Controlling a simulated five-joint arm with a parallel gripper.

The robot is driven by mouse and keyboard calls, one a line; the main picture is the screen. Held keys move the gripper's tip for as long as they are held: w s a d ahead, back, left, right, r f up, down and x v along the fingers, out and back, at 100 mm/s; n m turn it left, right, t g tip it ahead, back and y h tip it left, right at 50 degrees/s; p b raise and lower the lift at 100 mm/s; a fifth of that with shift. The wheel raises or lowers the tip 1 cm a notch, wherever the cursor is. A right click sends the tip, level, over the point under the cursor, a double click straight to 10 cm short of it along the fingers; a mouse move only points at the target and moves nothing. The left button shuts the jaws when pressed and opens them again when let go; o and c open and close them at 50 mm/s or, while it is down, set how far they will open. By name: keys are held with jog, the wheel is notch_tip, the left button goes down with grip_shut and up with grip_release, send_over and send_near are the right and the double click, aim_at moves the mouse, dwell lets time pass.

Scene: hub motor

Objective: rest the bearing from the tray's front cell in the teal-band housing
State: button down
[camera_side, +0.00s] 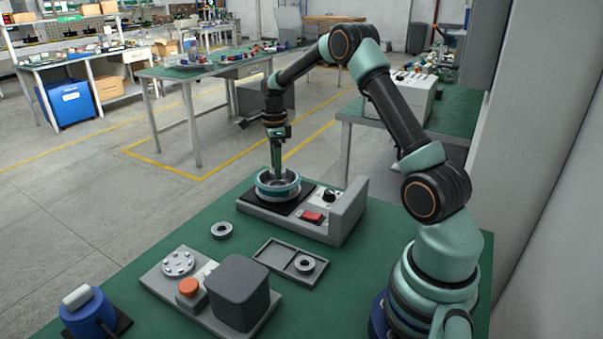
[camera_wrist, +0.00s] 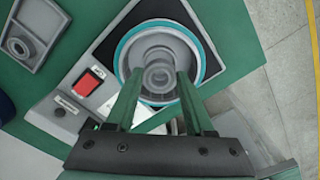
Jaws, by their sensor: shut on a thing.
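The teal-band housing (camera_side: 264,192) sits on a black pad of the grey fixture. My gripper (camera_side: 277,176) points straight down into it. In the wrist view, the green fingers (camera_wrist: 158,84) are shut on a small grey ring, the bearing (camera_wrist: 158,76), at the housing's middle. The housing's teal rim (camera_wrist: 122,56) surrounds it. Whether the bearing touches the seat cannot be told; the housing wall hides it in the side view. The grey tray (camera_side: 262,247) has two cells: one holds a bearing (camera_side: 305,265), the other is empty.
The fixture has a red switch (camera_side: 312,216), a black knob (camera_side: 329,195) and a raised grey block (camera_side: 347,208). A loose dark ring (camera_side: 221,230) lies on the green bench. A grey box (camera_side: 238,291), orange button (camera_side: 189,287) and blue device (camera_side: 88,313) stand in front.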

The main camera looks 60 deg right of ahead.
aim_at(277, 186)
jog(key=shift+f, duration=0.35)
jog(key=shift+f, duration=0.1)
jog(key=shift+f, duration=0.6)
jog(key=shift+f, duration=0.15)
jog(key=shift+f, duration=0.3)
jog(key=shift+f, duration=0.25)
dwell(2.0)
jog(key=shift+c, duration=1)
grip_release()
jog(key=shift+r, duration=0.1)
